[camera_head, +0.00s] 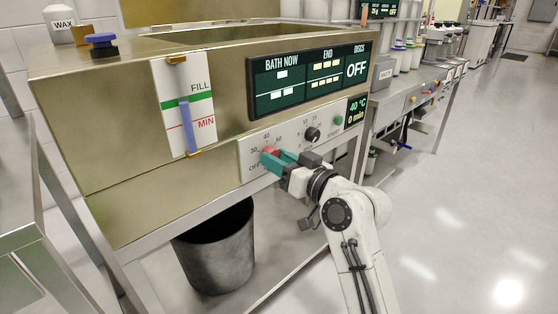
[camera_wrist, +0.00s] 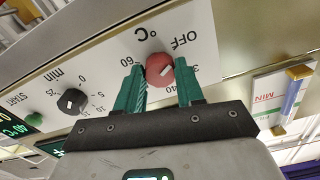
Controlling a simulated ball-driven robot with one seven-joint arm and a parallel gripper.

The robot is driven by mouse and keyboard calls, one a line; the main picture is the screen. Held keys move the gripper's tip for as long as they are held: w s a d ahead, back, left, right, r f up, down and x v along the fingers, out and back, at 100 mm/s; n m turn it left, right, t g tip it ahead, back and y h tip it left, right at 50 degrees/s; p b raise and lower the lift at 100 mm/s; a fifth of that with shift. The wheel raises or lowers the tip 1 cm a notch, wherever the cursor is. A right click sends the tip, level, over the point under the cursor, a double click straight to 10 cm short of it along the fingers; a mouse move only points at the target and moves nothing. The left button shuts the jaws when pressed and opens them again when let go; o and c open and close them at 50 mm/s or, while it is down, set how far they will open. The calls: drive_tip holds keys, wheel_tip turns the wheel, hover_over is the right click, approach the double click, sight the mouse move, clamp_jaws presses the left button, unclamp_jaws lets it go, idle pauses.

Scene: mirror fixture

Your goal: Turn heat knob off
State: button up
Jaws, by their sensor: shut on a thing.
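The red heat knob (camera_head: 268,153) sits on the white control panel at the front of the metal bath, with OFF, 30, 40 and higher marks around it. It also shows in the wrist view (camera_wrist: 159,67), with a pale pointer line whose exact setting I cannot tell. My gripper (camera_head: 277,158) reaches it from the right. In the wrist view, the green fingers of my gripper (camera_wrist: 160,76) stand on either side of the knob and are shut on it. The fingers hide part of the dial marks.
A black minute knob (camera_head: 312,134) and a green start button (camera_head: 338,120) are close by on the panel. The small display (camera_head: 356,110) reads 40 °C, 0 min; the large display (camera_head: 310,79) shows OFF. A dark bin (camera_head: 215,250) stands below. Open floor lies right.

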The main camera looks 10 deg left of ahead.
drive_tip(key=o, duration=1)
drive_tip(key=shift+o, duration=0.2)
drive_tip(key=p+v, duration=0.2)
drive_tip(key=v, duration=0.8)
drive_tip(key=shift+s+d+p, duration=0.25)
drive_tip(key=shift+d+p, duration=0.05)
drive_tip(key=shift+p, duration=0.1)
drive_tip(key=shift+f, duration=0.1)
